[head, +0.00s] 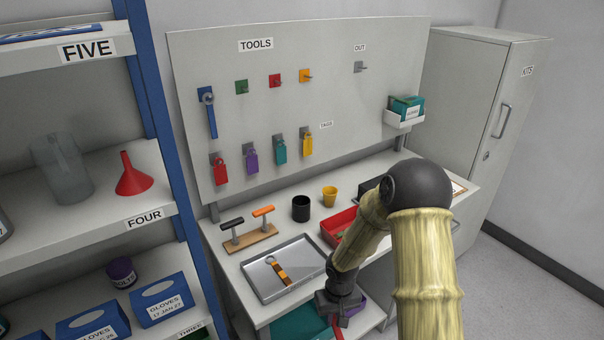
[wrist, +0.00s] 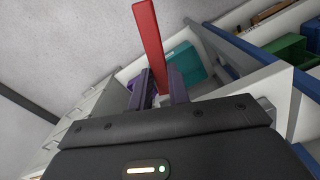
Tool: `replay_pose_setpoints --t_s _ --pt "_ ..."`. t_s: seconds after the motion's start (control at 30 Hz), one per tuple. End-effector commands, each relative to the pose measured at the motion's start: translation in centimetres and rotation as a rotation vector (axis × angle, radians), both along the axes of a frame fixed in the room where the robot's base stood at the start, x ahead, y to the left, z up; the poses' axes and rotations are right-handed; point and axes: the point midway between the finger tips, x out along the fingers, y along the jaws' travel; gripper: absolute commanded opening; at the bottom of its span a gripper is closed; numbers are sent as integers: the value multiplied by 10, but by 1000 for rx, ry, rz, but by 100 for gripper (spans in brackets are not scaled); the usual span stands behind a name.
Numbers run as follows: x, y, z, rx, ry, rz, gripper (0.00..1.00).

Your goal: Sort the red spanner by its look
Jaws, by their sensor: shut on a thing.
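The red spanner (wrist: 150,40) is held between the purple fingers of my gripper (wrist: 160,88) in the wrist view, and its red handle sticks out beyond them. In the head view my gripper (head: 340,305) is low at the front edge of the bench, right of the metal tray; a small red part shows below it. The tool board (head: 330,115) stands behind, with a blue spanner (head: 209,112) on the blue-backed hook. The green hook (head: 241,87), red hook (head: 275,80), orange hook (head: 305,75) and OUT hook (head: 360,67) are empty. The held spanner's head is hidden.
A metal tray (head: 250,277) holds an orange-and-dark spanner (head: 279,271). A teal bin (head: 300,324) is below the bench; shelves stand left.

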Motion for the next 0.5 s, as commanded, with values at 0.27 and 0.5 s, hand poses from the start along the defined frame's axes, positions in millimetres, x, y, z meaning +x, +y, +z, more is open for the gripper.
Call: replay_pose_setpoints --t_s 0.27,0.5 --pt "15 -47 -45 -9 -2 -170 0" --pt "20 -70 -64 -15 -8 -240 0"
